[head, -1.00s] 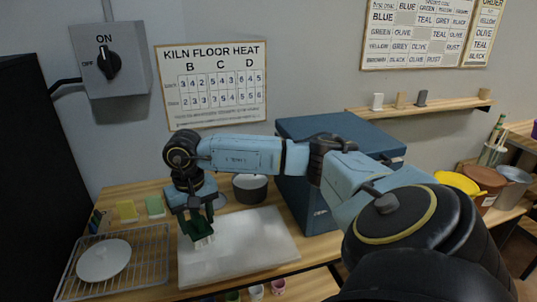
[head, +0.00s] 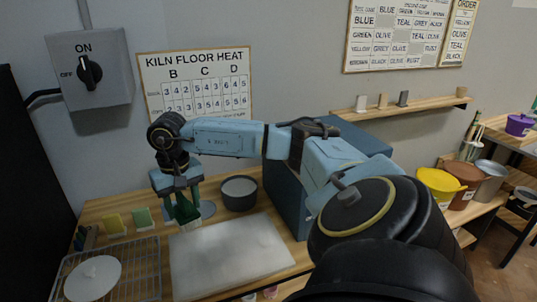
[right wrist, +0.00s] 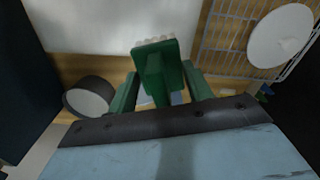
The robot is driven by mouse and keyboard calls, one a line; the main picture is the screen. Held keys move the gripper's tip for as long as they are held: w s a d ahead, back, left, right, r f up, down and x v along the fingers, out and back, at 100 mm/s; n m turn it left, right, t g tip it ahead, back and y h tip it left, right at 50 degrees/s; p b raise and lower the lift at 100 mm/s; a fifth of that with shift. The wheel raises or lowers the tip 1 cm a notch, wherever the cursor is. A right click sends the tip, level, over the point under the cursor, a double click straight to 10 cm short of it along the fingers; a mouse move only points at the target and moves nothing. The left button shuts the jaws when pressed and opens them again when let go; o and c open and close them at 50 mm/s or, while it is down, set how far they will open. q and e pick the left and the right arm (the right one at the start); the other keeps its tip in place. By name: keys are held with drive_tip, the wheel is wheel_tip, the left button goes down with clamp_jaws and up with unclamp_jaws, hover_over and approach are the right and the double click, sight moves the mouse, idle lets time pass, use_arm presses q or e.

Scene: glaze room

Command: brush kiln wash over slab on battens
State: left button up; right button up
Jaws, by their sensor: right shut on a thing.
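My right gripper (head: 183,203) is shut on a wide green brush (right wrist: 158,72) with pale bristles. It holds the brush bristles-down above the table, just behind the slab's far left edge. The pale slab (head: 235,258) lies flat at the front of the wooden table and fills the top of the right wrist view (right wrist: 110,25). Its top is whitish with slightly greyer patches. I cannot make out the battens under it. A dark pot (head: 240,197) with grey contents stands behind the slab, right of the brush. My left gripper is not in view.
A wire rack (head: 140,277) with a white disc (head: 93,279) lies left of the slab. A blue box (head: 287,205) is right of the pot.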

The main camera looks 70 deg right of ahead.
sight(181, 197)
drive_tip(key=shift+r+p, duration=0.85)
drive_tip(key=shift+r, duration=0.9)
